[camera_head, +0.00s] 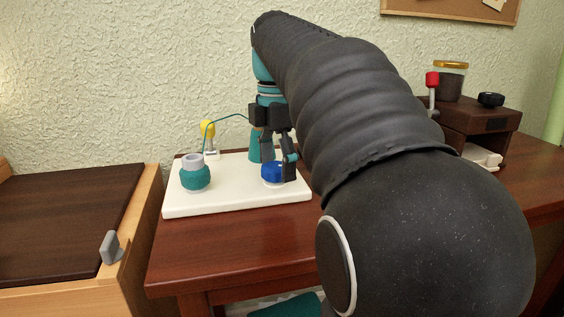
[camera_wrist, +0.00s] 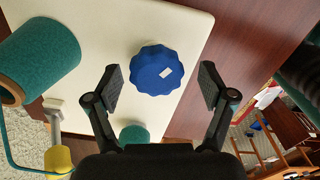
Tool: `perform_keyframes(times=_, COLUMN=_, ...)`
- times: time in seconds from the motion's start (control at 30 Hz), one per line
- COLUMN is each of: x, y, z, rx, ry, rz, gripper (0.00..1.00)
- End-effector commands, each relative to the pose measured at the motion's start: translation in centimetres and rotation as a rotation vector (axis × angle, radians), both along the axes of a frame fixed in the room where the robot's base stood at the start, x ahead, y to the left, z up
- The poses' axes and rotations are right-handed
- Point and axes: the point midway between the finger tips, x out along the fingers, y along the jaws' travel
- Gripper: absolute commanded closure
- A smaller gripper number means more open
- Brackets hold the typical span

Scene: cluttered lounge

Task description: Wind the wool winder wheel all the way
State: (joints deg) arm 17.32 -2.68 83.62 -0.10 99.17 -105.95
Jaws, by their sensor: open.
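The blue scalloped winder wheel (camera_head: 272,173) sits on a white board (camera_head: 235,206), toward its front right. In the wrist view the wheel (camera_wrist: 157,68) has a small pale mark on top and lies between and slightly beyond my finger pads. My gripper (camera_head: 278,160) points down over the wheel in the head view. Its fingers stand open on either side in the wrist view (camera_wrist: 161,85), with gaps to the wheel. A teal wool ball (camera_head: 194,178) on a grey spindle stands at the board's left. A teal cone (camera_head: 256,148) stands behind the wheel, partly hidden by my gripper.
A yellow-topped yarn guide (camera_head: 208,129) stands at the board's back, with a teal strand beside my gripper. The board rests on a reddish-brown table (camera_head: 240,238). A dark wooden box (camera_head: 478,123) carrying a jar (camera_head: 450,84) stands at the right, partly behind my arm.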

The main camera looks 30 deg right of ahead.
Motion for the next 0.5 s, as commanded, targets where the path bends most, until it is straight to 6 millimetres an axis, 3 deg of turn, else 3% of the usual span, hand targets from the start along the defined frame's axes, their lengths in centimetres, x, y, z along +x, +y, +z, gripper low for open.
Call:
perform_keyframes(times=0.17, x=0.1, y=0.0, z=0.7, rx=0.0, ry=-0.002, rz=0.0, gripper=0.18)
perform_keyframes(times=0.5, x=-0.1, y=0.0, z=5.4, rx=-0.001, ry=-0.002, rz=0.001, gripper=0.18)
